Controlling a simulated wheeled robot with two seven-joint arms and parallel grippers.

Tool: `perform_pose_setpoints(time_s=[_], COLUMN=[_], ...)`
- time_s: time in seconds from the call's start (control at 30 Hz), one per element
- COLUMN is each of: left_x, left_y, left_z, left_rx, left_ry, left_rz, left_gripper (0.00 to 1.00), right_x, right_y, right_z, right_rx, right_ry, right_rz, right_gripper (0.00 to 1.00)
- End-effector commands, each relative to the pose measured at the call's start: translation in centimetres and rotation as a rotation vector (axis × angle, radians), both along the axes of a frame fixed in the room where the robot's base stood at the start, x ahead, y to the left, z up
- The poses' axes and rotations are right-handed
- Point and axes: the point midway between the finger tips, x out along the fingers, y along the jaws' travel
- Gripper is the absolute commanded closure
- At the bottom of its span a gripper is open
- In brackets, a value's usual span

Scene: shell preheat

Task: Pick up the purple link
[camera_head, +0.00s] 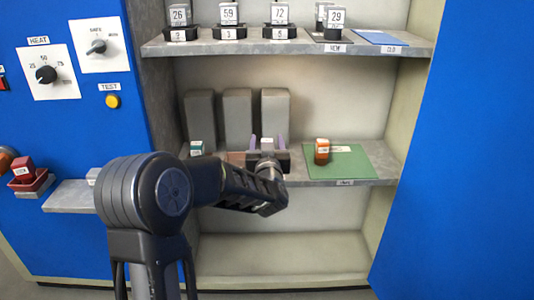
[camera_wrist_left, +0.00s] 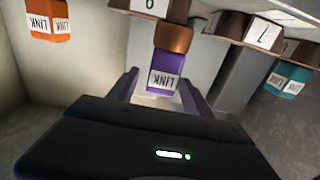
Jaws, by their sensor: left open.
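The purple link (camera_wrist_left: 165,65) is a small upright block with a white LINK label. It stands at a brown holder (camera_wrist_left: 173,38) in the wrist view. My left gripper (camera_head: 267,140) reaches into the middle shelf of the cabinet with its jaws open. In the wrist view its two purple-tinted fingers (camera_wrist_left: 160,80) lie on either side of the purple link, with some space showing around it. In the head view the gripper mostly hides the link. My right gripper is in neither view.
An orange link (camera_head: 321,150) stands on a green mat (camera_head: 352,160) to the right. A teal link (camera_head: 196,148) stands to the left. Several grey blocks (camera_head: 238,115) stand behind. The upper shelf (camera_head: 300,46) holds numbered weights. Blue panels flank the opening.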

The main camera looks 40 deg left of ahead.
Motion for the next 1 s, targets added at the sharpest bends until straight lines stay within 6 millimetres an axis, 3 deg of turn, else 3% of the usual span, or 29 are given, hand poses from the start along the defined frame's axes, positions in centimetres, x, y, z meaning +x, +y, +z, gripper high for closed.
perform_pose_setpoints(time_s=[0.13,0.83,1.0], left_x=[-0.01,-0.01,-0.01], left_y=[-0.01,-0.01,-0.01], left_z=[0.01,0.00,0.00], left_rx=[0.000,0.000,0.000], left_ry=[0.000,0.000,0.000], left_rz=[0.000,0.000,0.000], left_gripper=[0.43,1.00,1.00], right_x=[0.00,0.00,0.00], right_y=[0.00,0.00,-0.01], right_z=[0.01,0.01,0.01], right_rx=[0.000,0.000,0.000], right_ry=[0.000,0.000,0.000], right_rz=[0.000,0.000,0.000], right_gripper=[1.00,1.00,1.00])
